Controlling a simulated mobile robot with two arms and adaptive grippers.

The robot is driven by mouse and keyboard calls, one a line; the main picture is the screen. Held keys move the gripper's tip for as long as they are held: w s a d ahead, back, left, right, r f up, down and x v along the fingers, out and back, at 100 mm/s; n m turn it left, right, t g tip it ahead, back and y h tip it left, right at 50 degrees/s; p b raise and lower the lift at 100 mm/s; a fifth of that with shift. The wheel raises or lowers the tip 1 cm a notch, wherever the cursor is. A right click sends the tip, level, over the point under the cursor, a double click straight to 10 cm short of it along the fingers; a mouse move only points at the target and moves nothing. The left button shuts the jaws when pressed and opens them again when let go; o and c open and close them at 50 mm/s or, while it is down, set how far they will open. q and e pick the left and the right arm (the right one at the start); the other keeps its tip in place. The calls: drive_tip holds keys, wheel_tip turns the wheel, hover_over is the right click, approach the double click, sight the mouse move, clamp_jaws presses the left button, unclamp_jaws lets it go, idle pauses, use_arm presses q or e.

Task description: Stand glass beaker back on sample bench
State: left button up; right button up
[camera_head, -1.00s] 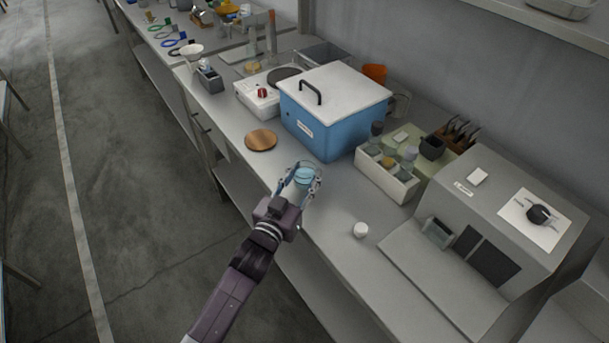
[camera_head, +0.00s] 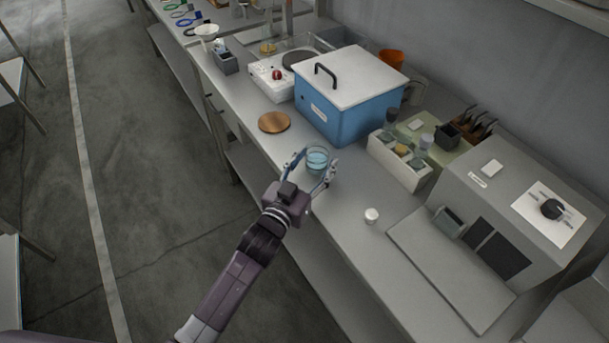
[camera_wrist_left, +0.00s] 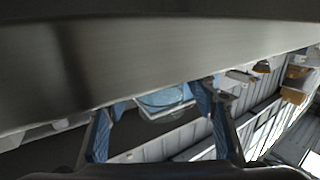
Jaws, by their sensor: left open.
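The glass beaker (camera_head: 317,160), holding pale blue liquid, stands upright on the sample bench (camera_head: 352,192), close to its front edge. My left gripper (camera_head: 313,167) is open, with its fingers spread on either side of the beaker and a gap beside the glass. In the left wrist view the beaker (camera_wrist_left: 165,98) shows between the two blue-grey fingers (camera_wrist_left: 158,112). Its lower part is partly hidden by the gripper in the head view. My right gripper is not in view.
A round wooden disc (camera_head: 274,122) and a blue box with a white lid (camera_head: 350,108) lie behind the beaker. A white cap (camera_head: 371,215), a bottle rack (camera_head: 397,165) and a grey instrument (camera_head: 500,215) stand to the right. The aisle floor is clear at left.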

use_arm(q)
drive_tip(key=v, duration=1.1)
drive_tip(key=shift+s+b, duration=0.2)
drive_tip(key=shift+b, duration=0.25)
